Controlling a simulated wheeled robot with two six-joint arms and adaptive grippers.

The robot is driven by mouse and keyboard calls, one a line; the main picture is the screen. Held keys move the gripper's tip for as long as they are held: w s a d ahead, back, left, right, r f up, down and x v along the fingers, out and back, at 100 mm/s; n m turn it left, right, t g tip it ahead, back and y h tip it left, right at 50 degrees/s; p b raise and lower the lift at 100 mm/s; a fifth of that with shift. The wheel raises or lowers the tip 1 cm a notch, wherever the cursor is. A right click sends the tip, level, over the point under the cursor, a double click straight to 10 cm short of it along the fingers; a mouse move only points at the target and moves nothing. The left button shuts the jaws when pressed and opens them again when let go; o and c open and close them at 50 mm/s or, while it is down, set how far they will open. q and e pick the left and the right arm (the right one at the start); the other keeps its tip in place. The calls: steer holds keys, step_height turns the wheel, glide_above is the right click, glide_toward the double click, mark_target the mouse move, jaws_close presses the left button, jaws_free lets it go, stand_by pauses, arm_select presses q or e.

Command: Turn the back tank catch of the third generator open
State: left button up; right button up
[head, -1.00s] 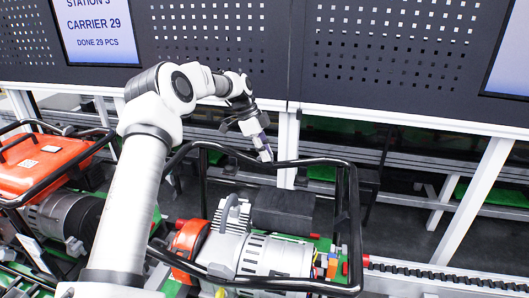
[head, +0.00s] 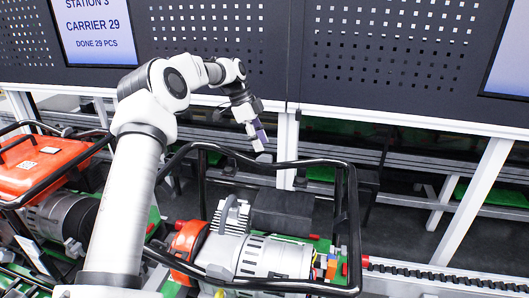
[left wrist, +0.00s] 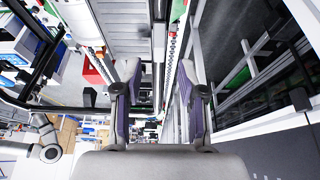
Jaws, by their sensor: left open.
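A generator (head: 275,258) with a black tube frame (head: 330,163), a silver engine and an orange-red end housing stands at the centre of the head view. No tank shows on top of it, and I cannot make out a tank catch. My left gripper (head: 262,146) is open and empty, near the back top rail of that frame. In the left wrist view the two purple-padded fingers (left wrist: 158,78) stand apart with nothing between them. My right gripper is not in view.
Another generator with an orange-red tank (head: 40,165) stands at the left, partly behind my left arm. A dark perforated panel (head: 390,50) with screens spans the back. A chain conveyor rail (head: 450,280) runs right. Floor shows behind the frame.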

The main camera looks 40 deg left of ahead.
arm_select(q)
steer(key=v, duration=0.7)
stand_by(0.3)
